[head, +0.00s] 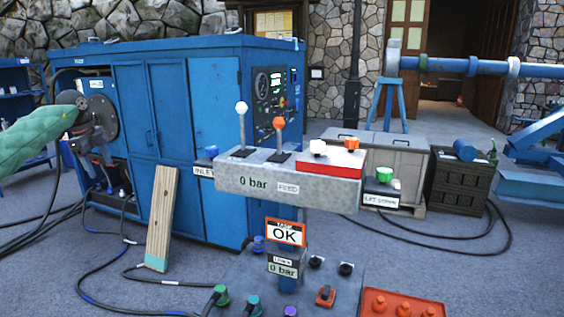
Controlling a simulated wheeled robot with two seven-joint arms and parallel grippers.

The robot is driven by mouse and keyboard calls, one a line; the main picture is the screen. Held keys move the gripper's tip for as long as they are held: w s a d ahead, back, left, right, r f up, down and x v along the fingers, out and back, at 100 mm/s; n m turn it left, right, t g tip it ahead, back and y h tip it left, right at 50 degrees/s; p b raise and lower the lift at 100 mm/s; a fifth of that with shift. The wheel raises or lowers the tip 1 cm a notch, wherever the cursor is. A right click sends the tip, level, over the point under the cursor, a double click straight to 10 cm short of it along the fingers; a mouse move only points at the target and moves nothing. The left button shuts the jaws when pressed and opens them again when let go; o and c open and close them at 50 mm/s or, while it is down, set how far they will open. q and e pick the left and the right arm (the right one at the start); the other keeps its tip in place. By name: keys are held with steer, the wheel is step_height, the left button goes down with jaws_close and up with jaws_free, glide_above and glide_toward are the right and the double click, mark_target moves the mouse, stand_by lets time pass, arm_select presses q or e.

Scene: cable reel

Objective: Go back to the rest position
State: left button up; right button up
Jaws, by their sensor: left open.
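My left arm comes in at the left edge in a green sleeve. Its dark gripper (104,158) is open, in front of the left side of the blue cabinet (180,110). I see nothing held in it, though the fingers are small and partly merge with the dark parts behind. The grey control box (240,185) stands to the right of the gripper, well apart from it. It bears a white-knobbed lever (241,108) and an orange-knobbed lever (279,124), both upright. My right gripper is not in view.
A lower panel (250,290) with colored connectors stands in front, beside a red tray (400,305). A wooden plank (162,215) leans on the cabinet. Dark cables lie across the floor at left and right. A grey crate (395,155) and a dark crate (455,185) stand at right.

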arm_select(q)
steer(key=s+d+f+m+t+h, duration=0.3)
steer(key=d+f+t+h, duration=0.75)
steer(key=d+f, duration=1.4)
steer(key=s+a+f+n+t+y, duration=0.1)
steer(key=s+a+f+n+y, duration=0.4)
steer(key=s+f+n+y, duration=0.5)
steer(key=s+a+f+n+t+y, duration=0.1)
steer(key=s+a+f+n+y, duration=0.3)
steer(key=s+f, duration=0.65)
steer(key=s+a+f+g+y, duration=0.2)
steer(key=s+g, duration=0.4)
steer(key=s, duration=1)
steer(key=s+a+f+g+y, duration=0.25)
steer(key=s+g, duration=0.25)
steer(key=s, duration=1.2)
steer(key=s+d+f+n+h, duration=0.1)
steer(key=d+f+n+h, duration=0.2)
steer(key=d, duration=1.3)
steer(key=s+d+f+n+g+h, duration=0.1)
steer(key=s+d+f+n+h, duration=0.1)
steer(key=d, duration=1.4)
steer(key=shift+f+n+h, duration=0.55)
steer(key=shift+n+h, duration=0.05)
steer(key=shift+h, duration=0.6)
steer(key=shift+d+r, duration=0.1)
